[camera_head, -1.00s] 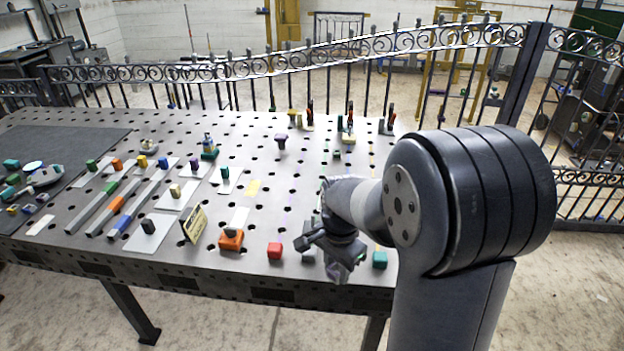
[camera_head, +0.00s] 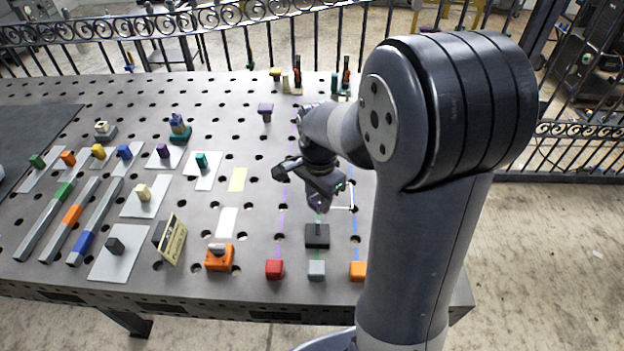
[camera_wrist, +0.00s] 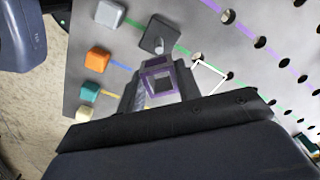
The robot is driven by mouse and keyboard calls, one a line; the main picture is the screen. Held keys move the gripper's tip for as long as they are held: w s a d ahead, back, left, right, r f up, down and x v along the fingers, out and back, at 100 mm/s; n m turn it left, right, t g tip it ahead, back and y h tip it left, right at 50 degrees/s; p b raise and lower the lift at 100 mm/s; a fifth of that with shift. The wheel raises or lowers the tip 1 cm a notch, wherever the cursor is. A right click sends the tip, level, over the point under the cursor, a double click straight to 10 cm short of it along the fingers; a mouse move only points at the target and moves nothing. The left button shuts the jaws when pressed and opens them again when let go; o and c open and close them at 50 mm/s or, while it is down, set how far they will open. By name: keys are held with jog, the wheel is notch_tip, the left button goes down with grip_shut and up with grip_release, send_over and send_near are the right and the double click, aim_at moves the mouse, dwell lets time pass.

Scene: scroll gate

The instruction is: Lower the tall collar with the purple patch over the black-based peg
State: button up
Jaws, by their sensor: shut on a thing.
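In the head view the collar (camera_head: 318,204) is small and partly hidden by the fingers. The black-based peg (camera_head: 317,236) stands on the table, in front of my gripper toward the near edge. In the wrist view the peg's dark base (camera_wrist: 153,38) lies just beyond the collar, apart from it. The collar is held above the table, not around the peg.
Red (camera_head: 274,269), grey (camera_head: 316,270) and orange (camera_head: 358,271) blocks line the near edge at the ends of coloured stripes. An orange-based peg (camera_head: 219,257) and a tilted sign (camera_head: 172,240) stand to the left. A white square outline (camera_wrist: 208,76) marks the table beside the collar.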

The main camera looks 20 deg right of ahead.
aim_at(317, 222)
jog(key=shift+f+b, duration=1.95)
jog(key=shift+f, duration=0.4)
jog(key=shift+s+a+f+b, duration=0.1)
jog(key=shift+f+b, duration=1.05)
jog(key=shift+f, duration=0.5)
jog(key=o, duration=1.2)
jog(key=shift+c, duration=0.2)
jog(key=shift+r, duration=0.1)
notch_tip(317, 222, up, 11)
jog(key=shift+f, duration=0.2)
notch_tip(317, 222, down, 10)
jog(key=shift+r+p, duration=0.1)
jog(key=shift+p, duration=0.25)
